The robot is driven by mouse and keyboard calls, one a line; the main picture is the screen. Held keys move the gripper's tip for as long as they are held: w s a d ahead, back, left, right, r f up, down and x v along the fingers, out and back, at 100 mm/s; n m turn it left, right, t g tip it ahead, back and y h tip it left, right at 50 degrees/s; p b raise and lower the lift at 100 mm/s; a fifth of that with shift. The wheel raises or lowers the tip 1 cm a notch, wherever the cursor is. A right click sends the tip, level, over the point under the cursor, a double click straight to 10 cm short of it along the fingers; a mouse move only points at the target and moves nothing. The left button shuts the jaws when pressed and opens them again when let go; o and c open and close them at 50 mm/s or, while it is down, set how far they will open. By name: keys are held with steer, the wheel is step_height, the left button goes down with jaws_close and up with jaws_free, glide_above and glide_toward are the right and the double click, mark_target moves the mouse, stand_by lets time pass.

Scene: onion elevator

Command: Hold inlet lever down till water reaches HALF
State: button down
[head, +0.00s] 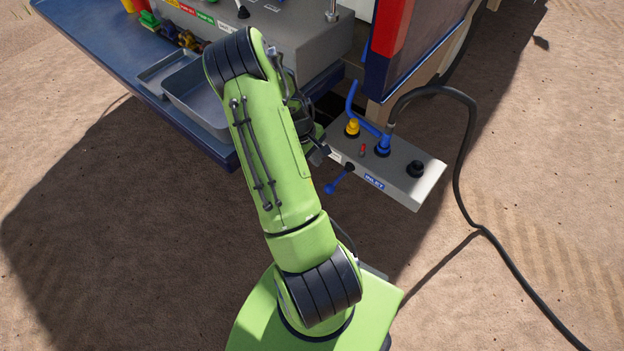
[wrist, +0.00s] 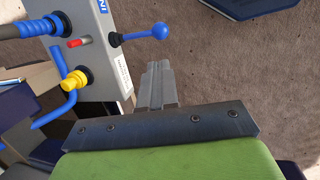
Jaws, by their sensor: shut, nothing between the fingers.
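The inlet lever (head: 338,181) is a blue rod with a ball end, sticking out from the front of a grey box (head: 405,185) labelled INLET. In the wrist view the lever (wrist: 145,34) points right from its black pivot. My gripper (wrist: 158,68) is shut and empty, its fingertips just below the lever in that picture, with a gap between them. In the head view my gripper (head: 322,153) is partly hidden by my arm, beside the box's left end. No water level or HALF mark can be made out.
The box carries a yellow valve (head: 352,128), a small red switch (head: 362,150), a blue hose fitting (head: 383,145) and a black knob (head: 416,169). A black hose (head: 470,150) loops right to the ground. A blue table (head: 110,62) with a grey tray (head: 195,98) stands left.

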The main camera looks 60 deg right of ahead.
mark_target(328, 186)
steer(key=b+x, duration=0.2)
steer(key=x, duration=1.2)
steer(key=shift+b, duration=0.4)
